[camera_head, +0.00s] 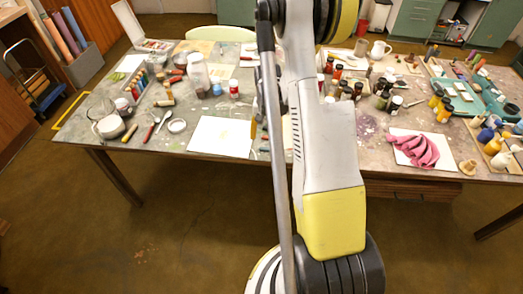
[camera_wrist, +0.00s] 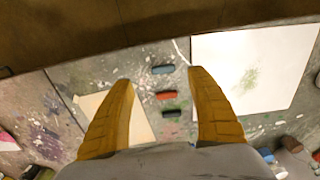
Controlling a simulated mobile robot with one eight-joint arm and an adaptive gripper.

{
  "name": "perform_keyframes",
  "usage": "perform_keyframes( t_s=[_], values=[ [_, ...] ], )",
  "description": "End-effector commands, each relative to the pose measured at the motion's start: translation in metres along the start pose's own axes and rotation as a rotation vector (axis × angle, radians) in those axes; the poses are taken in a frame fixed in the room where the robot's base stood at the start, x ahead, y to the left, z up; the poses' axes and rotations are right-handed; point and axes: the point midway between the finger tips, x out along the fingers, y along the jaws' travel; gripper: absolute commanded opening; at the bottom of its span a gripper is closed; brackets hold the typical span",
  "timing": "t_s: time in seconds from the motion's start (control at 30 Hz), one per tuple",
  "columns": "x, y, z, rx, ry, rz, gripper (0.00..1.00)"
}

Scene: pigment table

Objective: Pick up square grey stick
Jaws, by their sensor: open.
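Several short sticks lie on the stained table in the wrist view. A blue-grey stick (camera_wrist: 163,69) is nearest the table edge, an orange-red stick (camera_wrist: 166,95) is below it in the picture, and a dark grey stick (camera_wrist: 172,113) is closest to my palm. Which one is the square grey stick is hard to tell at this size. My gripper (camera_wrist: 158,76) is open, its two yellow fingers on either side of the row, and holds nothing. In the head view my arm hides most of this spot; one yellow finger shows beside the white sheet.
A white sheet (camera_head: 220,137) lies beside the sticks and also shows in the wrist view (camera_wrist: 250,75). A beige sheet (camera_wrist: 97,107) lies on the other side. Jars (camera_head: 197,75), bottles and a pink cloth (camera_head: 416,150) crowd the table elsewhere.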

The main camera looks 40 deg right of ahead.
Motion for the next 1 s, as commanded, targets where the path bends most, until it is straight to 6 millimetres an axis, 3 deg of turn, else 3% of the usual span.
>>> perform_keyframes(
  t_s=[0.1,0.27,0.53,0.8,0.83,0.93,1.0],
  values=[
    [0.022,-0.001,0.0,-0.001,0.001,0.0,0.67],
    [0.034,-0.002,-0.001,-0.001,0.001,0.0,0.67],
    [0.075,-0.005,-0.002,-0.001,0.001,0.0,0.67],
    [0.079,-0.005,-0.002,-0.002,0.001,0.0,0.67],
    [0.079,-0.005,-0.002,-0.002,0.001,0.0,0.62],
    [0.079,-0.005,-0.002,-0.002,0.001,0.0,0.31],
    [0.079,-0.005,-0.002,-0.002,0.001,0.0,0.29]
  ],
)
